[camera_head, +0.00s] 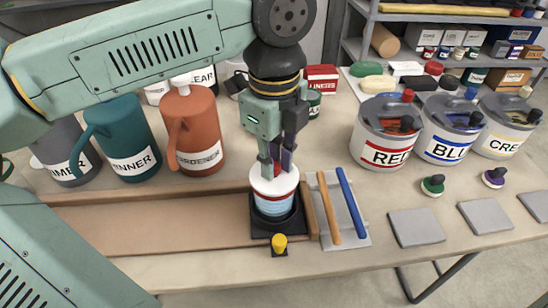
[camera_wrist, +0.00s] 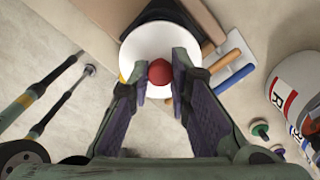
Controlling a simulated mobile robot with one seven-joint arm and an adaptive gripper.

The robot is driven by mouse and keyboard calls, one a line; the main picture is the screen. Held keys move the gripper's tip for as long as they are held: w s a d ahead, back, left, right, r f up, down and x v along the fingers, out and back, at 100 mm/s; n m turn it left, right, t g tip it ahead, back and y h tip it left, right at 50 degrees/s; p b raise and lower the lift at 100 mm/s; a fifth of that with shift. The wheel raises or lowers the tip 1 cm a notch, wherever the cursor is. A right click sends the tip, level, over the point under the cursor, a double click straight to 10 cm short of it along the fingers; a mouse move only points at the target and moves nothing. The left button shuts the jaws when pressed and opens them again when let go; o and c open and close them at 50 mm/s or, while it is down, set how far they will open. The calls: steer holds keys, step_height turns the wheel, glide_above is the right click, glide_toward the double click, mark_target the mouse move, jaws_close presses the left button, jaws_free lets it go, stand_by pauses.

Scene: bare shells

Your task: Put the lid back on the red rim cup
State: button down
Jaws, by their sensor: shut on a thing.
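My gripper (camera_head: 277,166) points down over the black square stand and is shut on the red knob (camera_wrist: 159,72) of a round white lid (camera_head: 273,181). In the wrist view the lid (camera_wrist: 150,48) is a wide white disc below the fingers. Directly under it, a cup (camera_head: 274,207) with pale blue bands stands upright in the black stand (camera_head: 260,228). The lid hides the cup's mouth and most of its rim. I cannot tell whether the lid touches the rim or hovers just above it.
A brown board (camera_head: 150,225) lies left of the stand. An orange stick and a blue stick (camera_head: 351,203) lie on a pale tray to the right. A small yellow-topped piece (camera_head: 279,243) stands in front. The RED tin (camera_head: 383,150) is farther right, jugs (camera_head: 195,140) behind left.

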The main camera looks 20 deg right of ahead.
stand_by(0.5)
stand_by(0.4)
steer(key=c, duration=1.4)
jaws_free()
steer(key=shift+o, duration=0.2)
steer(key=o, duration=0.4)
steer(key=shift+r, duration=0.1)
steer(key=shift+r+p, duration=1.9)
steer(key=shift+r, duration=1.5)
